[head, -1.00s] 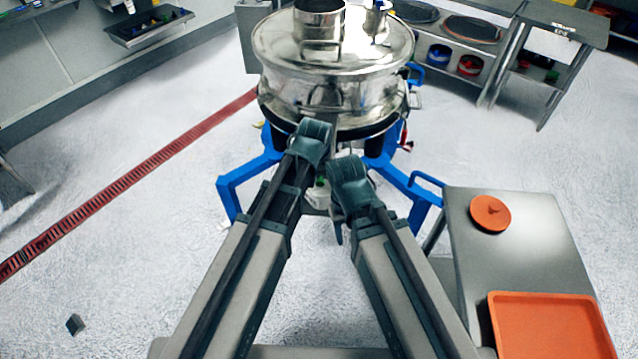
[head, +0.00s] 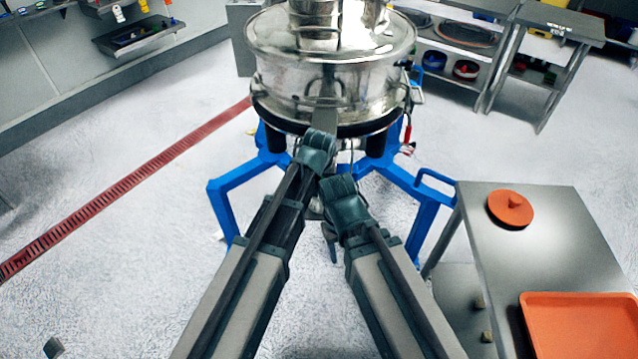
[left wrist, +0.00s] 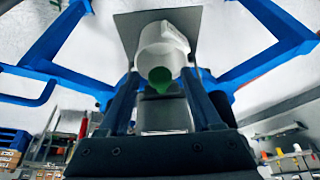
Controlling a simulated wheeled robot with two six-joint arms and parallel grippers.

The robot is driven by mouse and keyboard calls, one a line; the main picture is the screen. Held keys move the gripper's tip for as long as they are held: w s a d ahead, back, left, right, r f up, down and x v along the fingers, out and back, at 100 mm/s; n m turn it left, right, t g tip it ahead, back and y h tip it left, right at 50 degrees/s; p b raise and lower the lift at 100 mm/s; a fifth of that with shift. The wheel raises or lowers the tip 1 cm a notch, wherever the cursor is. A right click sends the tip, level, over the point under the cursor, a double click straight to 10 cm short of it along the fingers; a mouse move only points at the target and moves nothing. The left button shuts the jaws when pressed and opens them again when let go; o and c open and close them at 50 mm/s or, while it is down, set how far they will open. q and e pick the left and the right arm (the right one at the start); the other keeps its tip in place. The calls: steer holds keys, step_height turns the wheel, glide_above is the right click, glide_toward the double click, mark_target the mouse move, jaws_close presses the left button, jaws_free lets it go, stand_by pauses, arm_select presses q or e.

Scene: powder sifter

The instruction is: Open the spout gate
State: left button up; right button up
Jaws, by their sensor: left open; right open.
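The steel powder sifter (head: 330,85) stands on a blue frame (head: 228,190). A narrow grey metal piece (head: 322,112), perhaps the spout, slopes down its front. I cannot make out the spout gate. My left gripper (head: 320,148) is at the lower end of this piece; contact is unclear. In the left wrist view the left gripper's fingers (left wrist: 163,105) are apart. My right gripper (head: 331,238) is open and empty, lower and right of the left one.
A steel side table (head: 480,230) at the right holds an orange round lid (head: 511,209) and an orange tray (head: 570,320). A red floor drain strip (head: 120,185) runs along the left. Shelves stand behind the sifter.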

arm_select(q)
jaws_close()
stand_by(1.4)
